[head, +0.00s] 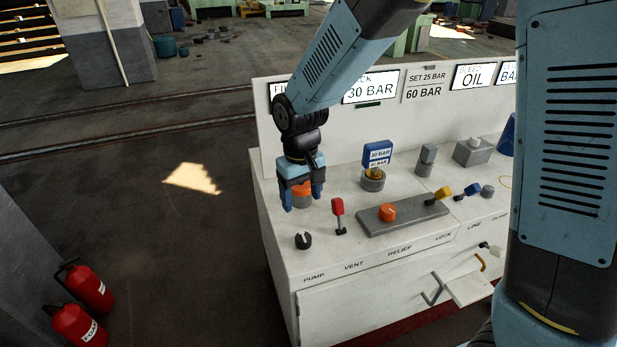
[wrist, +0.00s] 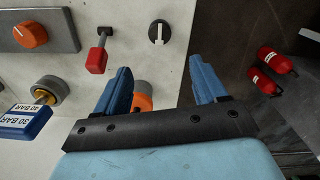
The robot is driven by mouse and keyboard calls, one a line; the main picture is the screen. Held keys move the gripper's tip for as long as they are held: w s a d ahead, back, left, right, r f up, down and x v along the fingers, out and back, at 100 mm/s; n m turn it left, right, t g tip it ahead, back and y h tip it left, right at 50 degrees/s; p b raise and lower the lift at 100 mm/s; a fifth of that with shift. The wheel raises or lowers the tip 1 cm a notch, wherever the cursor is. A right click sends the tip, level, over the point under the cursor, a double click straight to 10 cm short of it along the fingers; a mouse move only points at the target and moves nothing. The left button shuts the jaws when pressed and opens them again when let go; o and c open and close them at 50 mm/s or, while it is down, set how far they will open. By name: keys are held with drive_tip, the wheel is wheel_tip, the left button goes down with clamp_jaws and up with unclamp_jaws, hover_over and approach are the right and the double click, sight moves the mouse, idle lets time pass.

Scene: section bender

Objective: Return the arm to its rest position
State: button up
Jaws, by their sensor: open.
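My gripper (head: 302,196) is open above the left end of the white bench (head: 330,285). Its two blue fingers point down and stand apart in the wrist view (wrist: 160,88). An orange-topped cylinder (head: 301,188) stands just behind the fingers in the head view and is partly hidden by them. In the wrist view the orange part (wrist: 143,97) shows beside the left finger. Nothing is visibly held between the fingers. My arm reaches down to the gripper from the upper right.
The bench carries a red-handled lever (head: 338,209), a black notched knob (head: 303,240), an orange knob (head: 387,212) on a grey plate and a blue-tagged fitting (head: 376,160). An upright sign panel (head: 290,125) stands behind. Red extinguishers (head: 88,288) stand on the floor at left.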

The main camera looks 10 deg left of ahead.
drive_tip(key=w+d+r+m+t+y, duration=0.15)
drive_tip(key=d+r+m, duration=0.25)
drive_tip(key=d+r, duration=1.2)
drive_tip(key=s+d+r+m+t, duration=0.2)
drive_tip(key=s+d, duration=0.4)
drive_tip(key=d, duration=0.3)
drive_tip(key=s+d+r+m+t+h, duration=0.1)
drive_tip(key=s+d+r+m+t, duration=0.1)
drive_tip(key=s+d+r, duration=0.2)
drive_tip(key=s+d, duration=0.2)
drive_tip(key=d, duration=0.2)
drive_tip(key=shift+d, duration=0.35)
